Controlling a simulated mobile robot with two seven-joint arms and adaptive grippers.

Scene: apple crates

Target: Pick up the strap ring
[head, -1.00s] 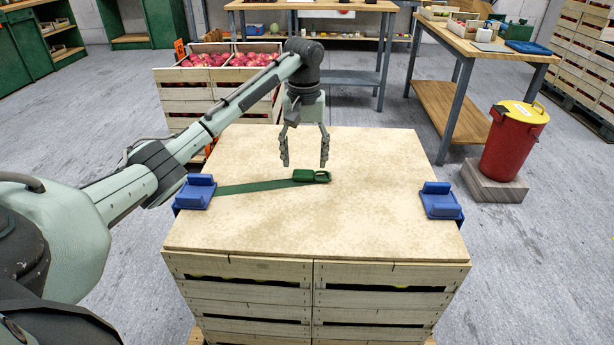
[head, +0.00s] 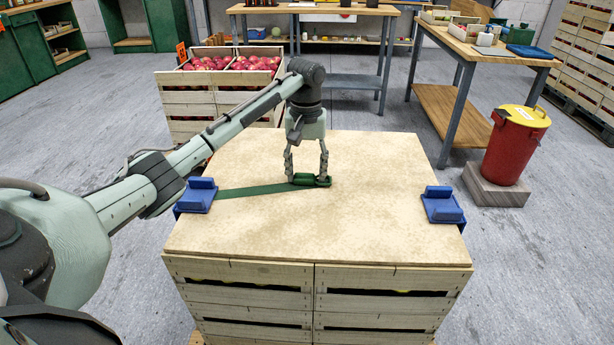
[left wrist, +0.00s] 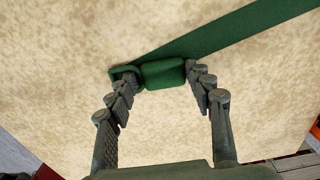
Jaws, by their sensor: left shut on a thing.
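The green strap ring (head: 310,180) lies on the board at the end of a flat green strap (head: 250,190). My left gripper (head: 307,178) is lowered over it with fingers pointing down, one on each side. In the left wrist view my left gripper (left wrist: 158,80) has the green ring piece (left wrist: 162,74) between its fingertips and is shut on it. One fingertip partly covers the ring's looped end (left wrist: 122,73). The ring appears to be still at board level. My right gripper is not in view.
The board (head: 330,230) lies on stacked wooden crates (head: 240,290). Blue corner pieces (head: 197,196) (head: 441,205) sit at its left and right edges; the strap runs to the left one. A crate of red apples (head: 195,90) stands behind.

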